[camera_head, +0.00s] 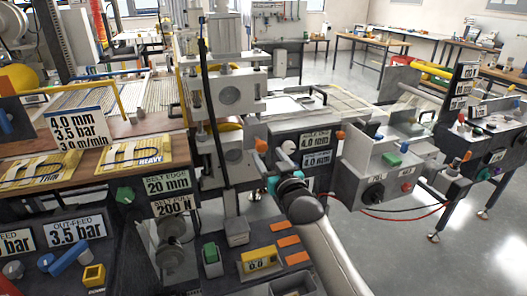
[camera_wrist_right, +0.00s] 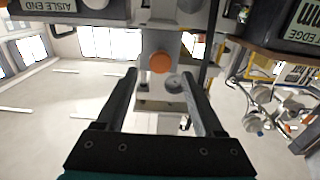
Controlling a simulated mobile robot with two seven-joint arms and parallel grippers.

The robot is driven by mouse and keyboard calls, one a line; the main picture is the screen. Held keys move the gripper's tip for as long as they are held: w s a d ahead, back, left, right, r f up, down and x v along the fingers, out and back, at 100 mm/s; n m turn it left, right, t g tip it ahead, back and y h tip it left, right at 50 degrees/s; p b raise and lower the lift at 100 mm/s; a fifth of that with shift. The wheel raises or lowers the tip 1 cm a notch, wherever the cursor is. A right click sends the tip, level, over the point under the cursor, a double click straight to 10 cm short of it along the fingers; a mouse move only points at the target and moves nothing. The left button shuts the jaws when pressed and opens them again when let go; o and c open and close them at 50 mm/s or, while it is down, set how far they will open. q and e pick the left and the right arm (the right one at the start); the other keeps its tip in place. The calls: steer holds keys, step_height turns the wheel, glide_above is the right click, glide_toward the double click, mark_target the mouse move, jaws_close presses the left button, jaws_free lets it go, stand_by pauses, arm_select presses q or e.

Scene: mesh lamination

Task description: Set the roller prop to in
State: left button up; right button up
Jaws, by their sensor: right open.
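No label reading roller prop is legible in either view. An orange round knob (camera_head: 261,146) sits on the front of the machine beside the tall press column. In the right wrist view an orange knob (camera_wrist_right: 160,63) shows ahead, between the two finger lines and beyond the tips. My right gripper (camera_head: 265,165) is just below the knob in the head view, with its arm coming from the lower right. Its fingers are apart and empty in the right wrist view (camera_wrist_right: 158,85). A second orange knob (camera_head: 340,135) sits further right on the machine front. My left gripper is not in view.
The press column (camera_head: 215,120) and a dark vertical rod (camera_head: 212,100) stand left of my gripper. A panel (camera_head: 245,262) with a green button and a yellow display lies below. A grey control box (camera_head: 375,170) stands to the right. Open floor lies further right.

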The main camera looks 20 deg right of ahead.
mark_target(263, 148)
steer(key=shift+w+a+b, duration=0.1)
steer(key=shift+w+b, duration=0.3)
steer(key=shift+w, duration=1.85)
steer(key=shift+c, duration=0.2)
jaws_close()
